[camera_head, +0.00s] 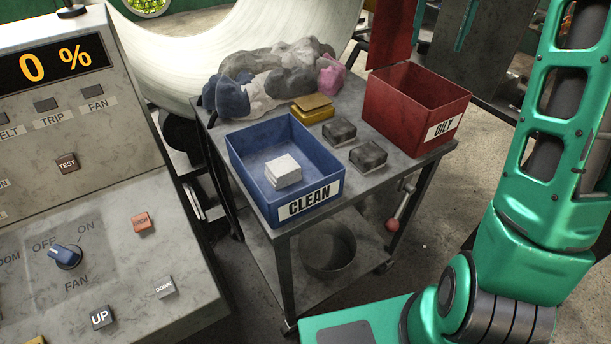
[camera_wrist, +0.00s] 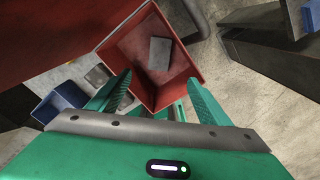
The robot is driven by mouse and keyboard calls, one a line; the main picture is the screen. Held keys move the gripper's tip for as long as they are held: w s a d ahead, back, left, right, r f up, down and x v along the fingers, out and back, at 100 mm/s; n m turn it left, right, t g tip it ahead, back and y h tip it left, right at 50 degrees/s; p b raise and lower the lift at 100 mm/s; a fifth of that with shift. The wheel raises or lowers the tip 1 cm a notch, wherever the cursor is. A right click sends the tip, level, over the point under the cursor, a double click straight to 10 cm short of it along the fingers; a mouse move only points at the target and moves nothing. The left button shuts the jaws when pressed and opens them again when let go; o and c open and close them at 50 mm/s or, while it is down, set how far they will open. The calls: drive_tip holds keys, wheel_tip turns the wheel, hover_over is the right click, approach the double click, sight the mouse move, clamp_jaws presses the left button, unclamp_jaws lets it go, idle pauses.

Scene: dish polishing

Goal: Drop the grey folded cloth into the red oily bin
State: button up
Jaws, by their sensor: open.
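The red bin (camera_head: 395,110), marked OILY, stands at the right back corner of the cart with its lid up. In the wrist view the red bin (camera_wrist: 138,90) opens below my gripper (camera_wrist: 158,86). My gripper is open, its two green fingers apart with nothing between them. A grey folded cloth (camera_wrist: 160,53) shows inside the bin's outline, apart from the fingers; it looks to lie on the bin floor. In the head view the bin's near wall hides its floor, and my gripper is out of view. Two dark grey folded cloths (camera_head: 339,131) (camera_head: 368,156) lie on the cart.
A blue bin (camera_head: 315,165) marked CLEAN holds white folded cloths (camera_head: 283,171). A yellow folded cloth (camera_head: 312,109) and a heap of rags (camera_head: 275,78) lie at the back of the cart. A control panel (camera_head: 90,190) stands at left. My green arm fills the right side.

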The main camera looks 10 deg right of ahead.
wheel_tip(320, 180, up, 8)
idle(1.0)
drive_tip(key=shift+r, duration=0.1)
drive_tip(key=s+d+f+n, duration=0.1)
drive_tip(key=s+f+n, duration=0.2)
drive_tip(key=s+n, duration=0.35)
drive_tip(key=s+d+f+n+g, duration=0.1)
drive_tip(key=s+d+f+n, duration=0.15)
drive_tip(key=s+n, duration=0.35)
drive_tip(key=s+d+f+n, duration=0.1)
drive_tip(key=s+f+n, duration=0.25)
drive_tip(key=s, duration=0.35)
drive_tip(key=s+a+f+n, duration=0.5)
drive_tip(key=s+f+n, duration=0.2)
drive_tip(key=s+n, duration=0.1)
drive_tip(key=s+a+f+n+t, duration=0.1)
drive_tip(key=s+a+f+n, duration=0.3)
drive_tip(key=s+f+n, duration=0.4)
drive_tip(key=s+n, duration=0.1)
drive_tip(key=n, duration=0.1)
drive_tip(key=shift+a+n, duration=0.3)
drive_tip(key=shift+a, duration=0.1)
drive_tip(key=shift+s, duration=0.1)
